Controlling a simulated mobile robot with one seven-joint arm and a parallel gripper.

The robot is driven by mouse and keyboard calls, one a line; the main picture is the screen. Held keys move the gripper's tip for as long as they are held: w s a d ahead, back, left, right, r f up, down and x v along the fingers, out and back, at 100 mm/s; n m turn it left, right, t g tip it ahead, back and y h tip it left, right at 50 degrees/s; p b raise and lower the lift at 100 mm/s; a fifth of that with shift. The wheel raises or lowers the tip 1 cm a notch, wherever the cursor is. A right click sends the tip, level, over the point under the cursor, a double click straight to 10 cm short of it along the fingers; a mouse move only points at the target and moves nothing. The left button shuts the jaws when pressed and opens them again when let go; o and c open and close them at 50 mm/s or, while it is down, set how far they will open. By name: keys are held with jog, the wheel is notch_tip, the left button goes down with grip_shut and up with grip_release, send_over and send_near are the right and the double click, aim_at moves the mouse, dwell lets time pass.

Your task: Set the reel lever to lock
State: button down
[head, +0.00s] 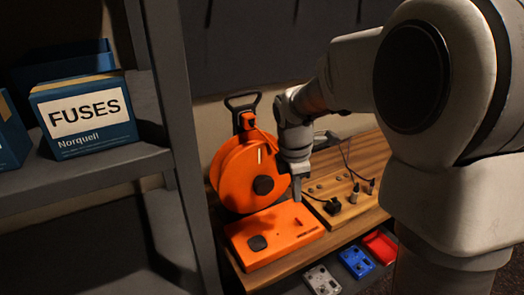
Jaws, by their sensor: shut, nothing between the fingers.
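The orange reel (235,175) stands upright on the desk, with a black hub knob (263,185) and a black carry handle at its top. An orange base box (270,250) lies in front of it, with a dark square knob (257,243) and a small raised part on its top. I cannot make out which part is the reel lever or where it is set. My gripper (296,194) points down, shut and empty, just right of the reel's hub and over the back of the base box. Whether it touches anything is unclear.
A wooden board (345,200) with dark knobs, plugs and cables is on the right. Blue and red pedal-like boxes (357,262) sit below the desk's front edge. A grey shelf (90,180) with a FUSES box (85,112) stands close on the left.

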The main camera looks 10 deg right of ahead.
aim_at(293, 227)
jog(key=w+f+n, duration=0.2)
jog(key=f, duration=0.1)
jog(key=w+f+n, duration=0.1)
jog(key=shift+w+a+f+n+g, duration=0.25)
jog(key=shift+w+a+n+g, duration=0.1)
jog(key=shift+n+g, duration=0.05)
jog(key=f, duration=0.3)
jog(key=d+f, duration=0.1)
jog(key=f, duration=0.6)
jog(key=shift+w+d+b, duration=0.2)
jog(key=shift+w+b, duration=0.1)
jog(key=shift+b, duration=0.1)
jog(key=shift+d+r+p, duration=0.1)
jog(key=shift+r+p, duration=0.1)
jog(key=shift+p, duration=0.15)
